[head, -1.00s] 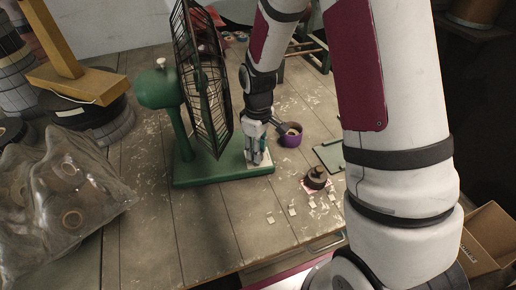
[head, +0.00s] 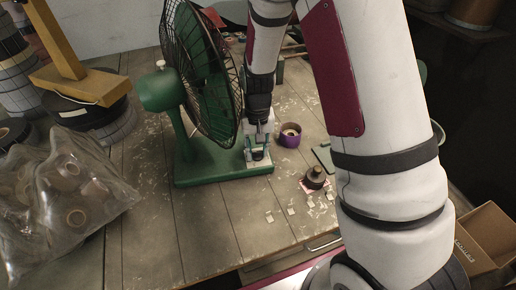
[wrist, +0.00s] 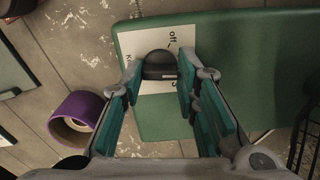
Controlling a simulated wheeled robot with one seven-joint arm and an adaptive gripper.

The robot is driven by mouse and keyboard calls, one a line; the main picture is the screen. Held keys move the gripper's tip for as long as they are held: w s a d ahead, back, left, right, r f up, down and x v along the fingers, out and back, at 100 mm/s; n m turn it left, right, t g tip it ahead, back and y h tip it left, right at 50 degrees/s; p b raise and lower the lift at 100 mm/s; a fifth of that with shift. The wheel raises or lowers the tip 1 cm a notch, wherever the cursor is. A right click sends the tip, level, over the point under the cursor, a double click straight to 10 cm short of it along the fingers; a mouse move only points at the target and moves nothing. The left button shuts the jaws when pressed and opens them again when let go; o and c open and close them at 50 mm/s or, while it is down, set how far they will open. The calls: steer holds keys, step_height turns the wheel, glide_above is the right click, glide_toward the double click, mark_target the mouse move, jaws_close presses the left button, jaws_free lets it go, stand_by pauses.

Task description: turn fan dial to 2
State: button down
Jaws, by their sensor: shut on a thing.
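The green fan (head: 205,85) stands on the table with its cage facing right. Its dial (wrist: 160,63), a dark round knob, sits on a white label plate (wrist: 150,108) on the green base (head: 215,168). In the wrist view "off" is printed beside the knob at upper right, and other marks are partly covered. The knob has a small pale mark on its near side; which setting it points to cannot be told. My gripper (wrist: 163,76) is shut on the dial, one fingertip on each side. In the head view my gripper (head: 257,150) reaches down onto the base's right end.
A purple tape roll (head: 289,136) stands right of the base, and a small dark round object (head: 315,178) lies nearer. A clear bag of rolls (head: 65,195) is at left. The cage hangs close to my wrist. The front middle of the table is mostly clear.

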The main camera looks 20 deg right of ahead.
steer(key=c, duration=2.3)
jaws_free()
steer(key=shift+s+f+m, duration=0.1)
steer(key=shift+f+m, duration=0.1)
steer(key=shift+m, duration=1)
